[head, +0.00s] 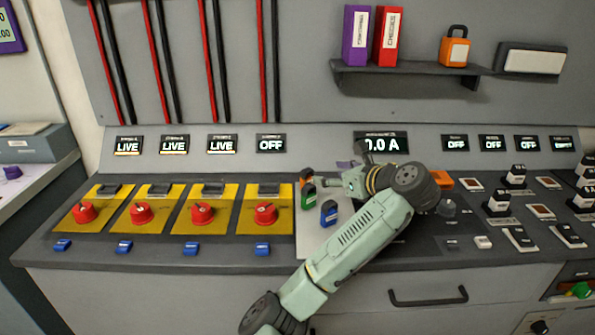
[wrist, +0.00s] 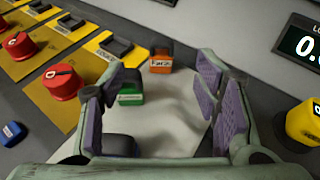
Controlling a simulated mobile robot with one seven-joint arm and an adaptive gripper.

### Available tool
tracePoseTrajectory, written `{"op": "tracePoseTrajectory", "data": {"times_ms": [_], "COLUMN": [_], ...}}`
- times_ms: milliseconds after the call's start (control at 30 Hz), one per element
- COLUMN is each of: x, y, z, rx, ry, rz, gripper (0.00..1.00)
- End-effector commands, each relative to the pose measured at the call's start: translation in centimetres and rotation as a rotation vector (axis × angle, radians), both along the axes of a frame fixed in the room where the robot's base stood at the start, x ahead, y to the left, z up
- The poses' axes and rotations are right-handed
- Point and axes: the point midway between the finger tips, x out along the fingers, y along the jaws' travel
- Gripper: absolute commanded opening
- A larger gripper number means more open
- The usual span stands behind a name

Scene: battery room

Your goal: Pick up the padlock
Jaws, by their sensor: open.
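My gripper (head: 328,182) is open over the pale sheet on the console, its purple-padded fingers (wrist: 163,82) apart with nothing between the pads. Several small lock-like blocks stand on the sheet. An orange one (wrist: 161,63) with a pale label is beyond the fingertips, and shows in the head view (head: 306,174). A green one (wrist: 130,96) is near the left finger, also in the head view (head: 308,196). A blue one (head: 328,213) is nearest the front; in the wrist view the gripper partly hides it (wrist: 119,146). Another orange padlock (head: 456,50) stands upright on the wall shelf.
Red rotary knobs (head: 202,214) on yellow plates line the console's left side. Black switches (head: 498,204) crowd its right. A yellow object (wrist: 303,122) is right of the gripper. The shelf (head: 405,79) also holds a purple and a red binder (head: 387,38).

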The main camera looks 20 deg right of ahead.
Motion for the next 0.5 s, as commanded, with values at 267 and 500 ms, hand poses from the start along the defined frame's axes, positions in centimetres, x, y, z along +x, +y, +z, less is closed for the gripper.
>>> {"op": "tracePoseTrajectory", "data": {"times_ms": [267, 500], "x": [3.0, 4.9], "y": [0.9, 1.5], "z": [-1.6, -2.4], "rx": [0.038, 0.034], "ry": [0.019, 0.018], "rz": [0.002, 0.000], "gripper": [0.57, 0.57]}}
